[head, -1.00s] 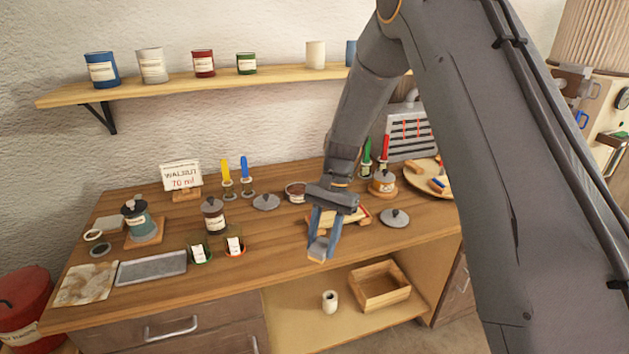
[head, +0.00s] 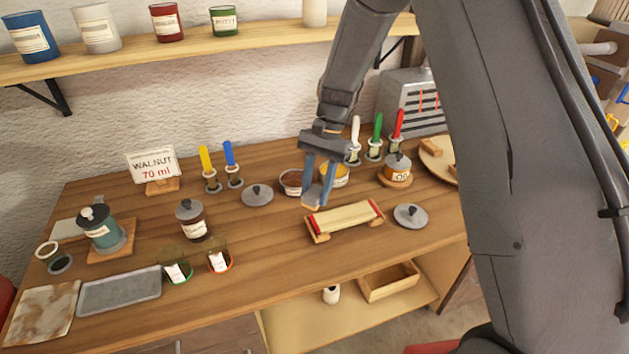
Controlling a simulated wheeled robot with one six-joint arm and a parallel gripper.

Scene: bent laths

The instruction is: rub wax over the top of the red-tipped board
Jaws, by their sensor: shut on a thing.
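The red-tipped board (head: 346,217) is pale cream with red at its ends. It lies on a low wooden stand near the front middle of the bench. My gripper (head: 318,197) points down just behind the board's left end, in front of the open tins. It is shut on a small tan block, which barely shows between the fingertips. An open tin with yellow contents (head: 341,174) stands right behind my gripper and is partly hidden by it. I cannot tell whether the block touches anything.
A dark-filled open tin (head: 291,183) stands left of my gripper. Grey lids (head: 257,194) (head: 410,215) lie on both sides. Upright coloured brushes (head: 376,135) and an oil pot (head: 397,168) stand behind right. The bench front by the board is clear.

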